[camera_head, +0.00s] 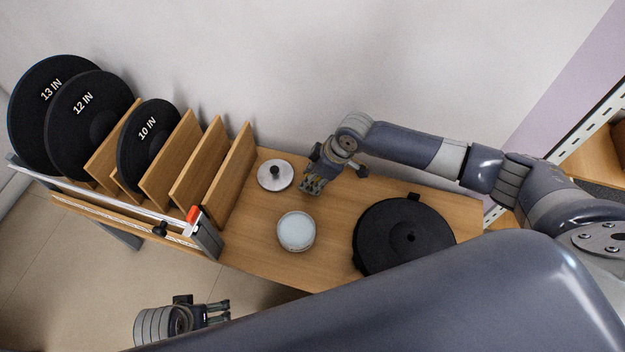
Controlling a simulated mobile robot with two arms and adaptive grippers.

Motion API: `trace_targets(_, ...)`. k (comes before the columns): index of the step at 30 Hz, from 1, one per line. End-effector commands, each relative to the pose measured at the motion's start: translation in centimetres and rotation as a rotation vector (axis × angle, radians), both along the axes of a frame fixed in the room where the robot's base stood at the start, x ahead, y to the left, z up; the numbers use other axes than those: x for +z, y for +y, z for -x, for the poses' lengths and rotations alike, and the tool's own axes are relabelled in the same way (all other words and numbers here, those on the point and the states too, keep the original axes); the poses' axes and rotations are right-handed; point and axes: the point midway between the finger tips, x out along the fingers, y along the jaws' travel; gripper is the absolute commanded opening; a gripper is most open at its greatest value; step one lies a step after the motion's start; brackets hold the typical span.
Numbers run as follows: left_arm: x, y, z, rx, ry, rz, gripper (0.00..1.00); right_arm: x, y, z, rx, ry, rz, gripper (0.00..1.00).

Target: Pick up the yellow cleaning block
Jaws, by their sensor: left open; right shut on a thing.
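The yellow cleaning block (311,186) is small and shows dark spots. It is at the tips of my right gripper (317,178), which reaches in from the right over the back of the wooden table (335,255). The gripper is shut on the block and hides part of it. I cannot tell whether the block touches the table. My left gripper (222,313) is open and empty at the lower left, in front of the table and away from the block.
A silver disc with a black knob (275,175) lies left of the block. A round pale-topped container (296,231) stands in front. A large black round pad (405,236) lies to the right. A rack with wooden dividers (205,165) and labelled black discs (92,110) fills the left.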

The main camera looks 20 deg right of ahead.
Motion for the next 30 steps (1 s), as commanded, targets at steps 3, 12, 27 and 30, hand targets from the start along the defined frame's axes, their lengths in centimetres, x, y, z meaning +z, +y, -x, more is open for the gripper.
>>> trace_targets(3,0.1,0.0,0.0,0.000,-0.002,0.000,0.92,0.3,0.0,0.0,0.000,0.000,0.000,0.06)
trace_targets(12,-2.8,0.1,0.3,-0.002,0.017,-0.002,0.92,3.4,0.0,-0.1,0.001,-0.004,-0.001,0.06)
trace_targets(27,-8.2,0.2,2.2,-0.008,0.046,-0.004,0.92,9.8,0.0,-0.1,0.000,-0.001,0.000,0.06)
trace_targets(30,-8.5,0.2,2.3,-0.008,0.046,-0.004,0.92,10.0,0.0,-0.1,-0.001,-0.001,-0.001,0.06)
